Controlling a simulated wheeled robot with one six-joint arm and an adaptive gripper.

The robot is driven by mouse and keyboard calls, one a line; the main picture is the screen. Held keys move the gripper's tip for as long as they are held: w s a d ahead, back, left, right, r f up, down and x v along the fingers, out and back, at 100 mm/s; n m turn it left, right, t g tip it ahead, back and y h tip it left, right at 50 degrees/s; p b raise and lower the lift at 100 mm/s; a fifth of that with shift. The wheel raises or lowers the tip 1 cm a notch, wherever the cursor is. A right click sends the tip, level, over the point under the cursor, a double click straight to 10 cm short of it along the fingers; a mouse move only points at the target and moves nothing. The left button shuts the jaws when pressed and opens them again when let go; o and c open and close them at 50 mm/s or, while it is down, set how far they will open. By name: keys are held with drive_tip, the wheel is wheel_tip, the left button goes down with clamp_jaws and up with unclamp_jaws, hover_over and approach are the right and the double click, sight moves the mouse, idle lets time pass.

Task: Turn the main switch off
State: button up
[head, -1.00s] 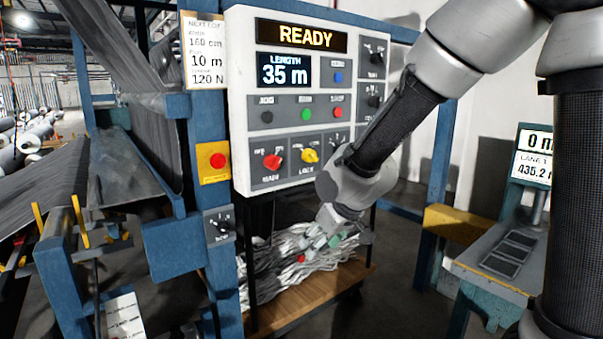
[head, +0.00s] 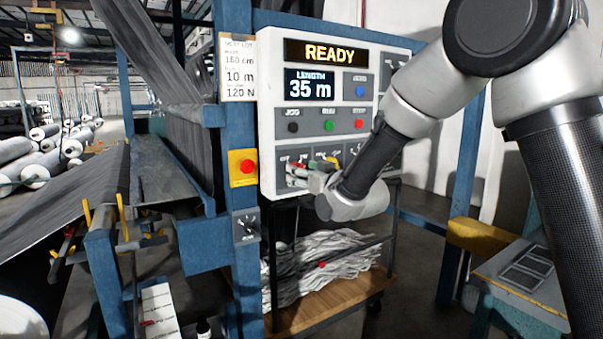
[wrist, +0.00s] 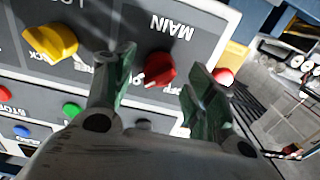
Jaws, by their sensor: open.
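The main switch is a red pointer knob on the control panel (head: 268,120). In the wrist view the red main switch (wrist: 158,70) lies between my two green-padded fingers, under the upside-down word MAIN, with clear space on both sides. My gripper (wrist: 160,78) is open, and I cannot tell how deep the knob sits between the fingers. In the head view my gripper (head: 306,174) is at the panel's lower left and mostly hides the red knob. The panel display (head: 320,52) reads READY.
A yellow knob (wrist: 50,44) sits beside the main switch; it also shows in the head view (head: 333,162). Blue, green and red buttons are above it on the panel. A red push button on a yellow plate (head: 243,167) is on the blue post to the left.

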drive_tip(key=shift+w+a, duration=0.4)
drive_tip(key=shift+w, duration=0.2)
drive_tip(key=c, duration=1)
